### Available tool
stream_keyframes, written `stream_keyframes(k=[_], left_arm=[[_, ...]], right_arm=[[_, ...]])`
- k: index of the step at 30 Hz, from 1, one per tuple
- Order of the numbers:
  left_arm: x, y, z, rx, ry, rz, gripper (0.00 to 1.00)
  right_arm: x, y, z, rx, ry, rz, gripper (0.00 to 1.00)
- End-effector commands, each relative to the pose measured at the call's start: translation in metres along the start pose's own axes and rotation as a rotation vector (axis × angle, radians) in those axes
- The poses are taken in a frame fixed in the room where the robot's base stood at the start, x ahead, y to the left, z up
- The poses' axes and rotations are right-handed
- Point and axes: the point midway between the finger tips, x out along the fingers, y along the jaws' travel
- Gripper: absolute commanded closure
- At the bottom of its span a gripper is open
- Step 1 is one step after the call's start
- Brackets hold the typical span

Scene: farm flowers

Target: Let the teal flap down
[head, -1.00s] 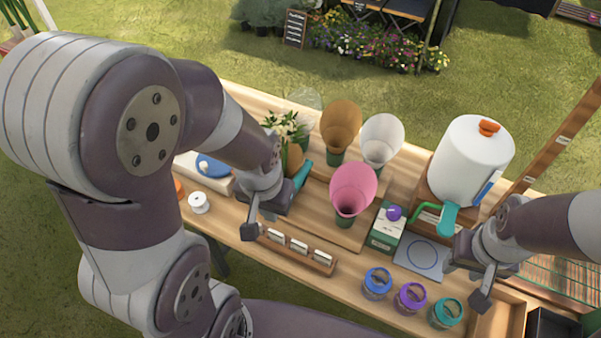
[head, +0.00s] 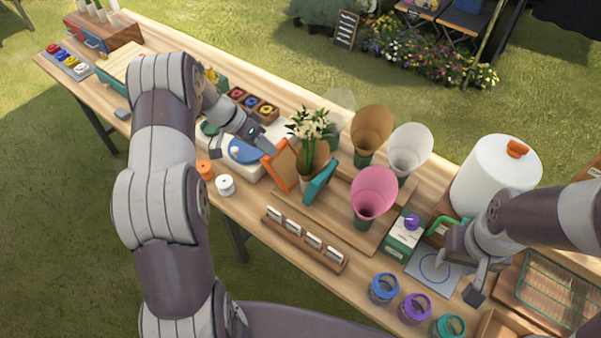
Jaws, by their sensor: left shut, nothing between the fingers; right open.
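The teal flap (head: 321,182) stands raised and tilted on the right side of a bouquet of white flowers (head: 312,125) with green stems. An orange flap (head: 281,165) stands tilted on the bouquet's left side, with a tan panel behind it. My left gripper (head: 267,146) is shut and empty, beside the upper left of the orange flap and apart from the teal flap. The base of the flaps is partly hidden.
Brown, white and pink cones (head: 375,190) stand right of the bouquet. A wooden rack of labels (head: 303,240) lies in front. Spools (head: 225,185) are at the left, jars (head: 384,288) at the front right, and a large white dispenser (head: 495,180) at the right.

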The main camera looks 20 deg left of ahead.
Motion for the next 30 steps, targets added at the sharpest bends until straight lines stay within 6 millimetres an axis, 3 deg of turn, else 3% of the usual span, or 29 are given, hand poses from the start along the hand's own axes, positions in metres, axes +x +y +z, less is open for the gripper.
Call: stream_keyframes(k=[7,12,15,23,30], left_arm=[[0.004,-0.001,0.001,0.000,-0.001,-0.001,1.00],[0.031,-0.002,0.002,0.001,-0.002,-0.002,1.00],[0.045,0.002,-0.002,-0.002,-0.004,0.000,1.00],[0.101,0.003,-0.001,-0.001,-0.005,0.000,1.00],[0.114,0.032,-0.001,-0.001,-0.002,-0.002,1.00]], right_arm=[[0.003,0.000,0.000,0.000,0.000,0.000,0.57],[0.019,0.000,0.002,0.000,0.000,0.000,0.57],[0.001,0.000,0.000,0.000,0.000,0.000,0.57],[-0.018,0.000,-0.002,0.000,0.000,0.000,0.57],[-0.037,0.000,-0.004,0.000,0.000,0.000,0.57]])
